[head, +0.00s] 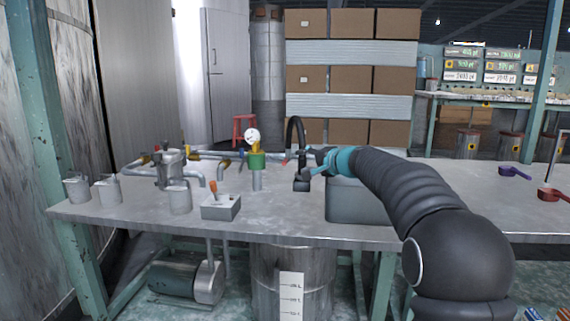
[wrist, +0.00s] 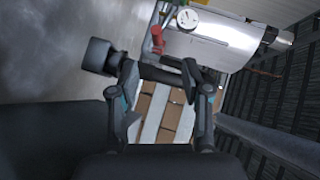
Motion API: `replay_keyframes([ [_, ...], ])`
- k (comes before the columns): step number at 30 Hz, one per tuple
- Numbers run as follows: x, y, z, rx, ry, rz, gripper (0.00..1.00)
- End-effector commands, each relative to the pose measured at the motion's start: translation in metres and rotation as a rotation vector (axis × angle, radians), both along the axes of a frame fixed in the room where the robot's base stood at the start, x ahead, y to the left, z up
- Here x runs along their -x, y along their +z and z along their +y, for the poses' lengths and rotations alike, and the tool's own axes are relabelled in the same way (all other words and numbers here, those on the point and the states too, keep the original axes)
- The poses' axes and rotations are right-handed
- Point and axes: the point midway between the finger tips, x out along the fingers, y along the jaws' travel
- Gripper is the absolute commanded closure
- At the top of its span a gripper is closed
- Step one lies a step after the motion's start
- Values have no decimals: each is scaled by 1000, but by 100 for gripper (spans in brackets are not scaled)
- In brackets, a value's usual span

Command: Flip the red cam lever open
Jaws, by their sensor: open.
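A small red lever-like part (wrist: 157,38) shows in the wrist view, just beyond my gripper's fingertips and beside a metal body. It looks upright, but I cannot tell its exact position. My gripper (wrist: 160,80) is open, with a dark bar-shaped part (wrist: 157,73) across the space between or beyond its fingers. I cannot tell whether they touch. Whether this is the same lever is unclear.
A gauge (head: 252,136) on a green fitting (head: 257,160) stands left of my gripper. A grey box (head: 355,205) sits under my arm. Metal cups (head: 108,190) and a switch box (head: 221,207) are at left. A red handled item (head: 552,195) lies far right.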

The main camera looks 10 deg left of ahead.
Motion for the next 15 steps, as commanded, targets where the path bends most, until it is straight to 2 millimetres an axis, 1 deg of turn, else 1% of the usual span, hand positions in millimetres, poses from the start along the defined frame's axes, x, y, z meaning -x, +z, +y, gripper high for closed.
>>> replay_keyframes([
  [9,-36,-13,32,1,1,2,52],
  [15,-58,-19,52,1,1,0,52],
])
